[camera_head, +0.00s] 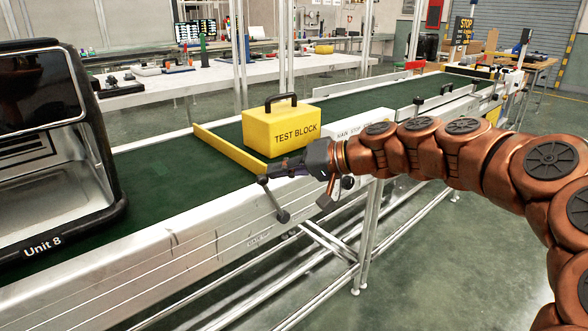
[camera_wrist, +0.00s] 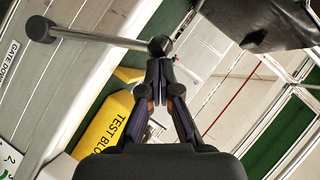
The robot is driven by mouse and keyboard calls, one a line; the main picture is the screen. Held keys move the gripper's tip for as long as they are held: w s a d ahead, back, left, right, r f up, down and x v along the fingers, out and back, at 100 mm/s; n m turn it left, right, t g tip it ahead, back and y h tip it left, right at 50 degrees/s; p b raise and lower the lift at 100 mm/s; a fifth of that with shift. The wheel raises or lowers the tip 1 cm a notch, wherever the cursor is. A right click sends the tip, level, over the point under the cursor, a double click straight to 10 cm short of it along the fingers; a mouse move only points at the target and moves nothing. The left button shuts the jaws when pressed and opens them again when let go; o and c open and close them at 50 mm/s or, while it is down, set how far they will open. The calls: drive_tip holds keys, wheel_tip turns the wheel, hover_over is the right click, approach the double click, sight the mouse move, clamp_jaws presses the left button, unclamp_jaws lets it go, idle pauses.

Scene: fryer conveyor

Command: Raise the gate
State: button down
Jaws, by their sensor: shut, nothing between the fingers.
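The yellow gate (camera_head: 230,148) is a low bar lying across the green conveyor belt, just left of the yellow test block (camera_head: 282,127). A grey lever (camera_head: 274,200) with dark rounded ends is on the conveyor's near side. It also shows in the wrist view (camera_wrist: 100,38), next to a "GATE DOWN" label (camera_wrist: 12,58). My gripper (camera_head: 270,176) is shut and empty, with its tips at the lever's upper end. In the wrist view my gripper's tips (camera_wrist: 159,68) are just below one dark end; I cannot tell whether they touch.
A black machine marked Unit 8 (camera_head: 60,236) stands over the belt at left. A white box (camera_head: 356,124) is behind my arm on the conveyor's near edge. The conveyor's white side wall (camera_head: 170,262) runs below the lever. Open floor (camera_head: 450,230) lies at right.

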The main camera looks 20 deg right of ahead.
drive_tip(key=a, duration=0.1)
drive_tip(key=s+a+f+n+h, duration=0.1)
drive_tip(key=a+n+h+b, duration=0.1)
drive_tip(key=a, duration=0.1)
drive_tip(key=shift+s+f, duration=0.35)
drive_tip(key=shift+s+a+f+h, duration=0.2)
drive_tip(key=shift+a+f+h, duration=0.1)
drive_tip(key=shift+a+f, duration=0.15)
drive_tip(key=shift+a, duration=0.15)
drive_tip(key=p, duration=0.3)
approach(262, 184)
drive_tip(key=r, duration=0.1)
drive_tip(key=s+d+r, duration=0.1)
drive_tip(key=r, duration=0.1)
drive_tip(key=shift+s+d+r+t, duration=0.1)
drive_tip(key=shift+s+d+t, duration=0.05)
drive_tip(key=shift+s+t, duration=0.15)
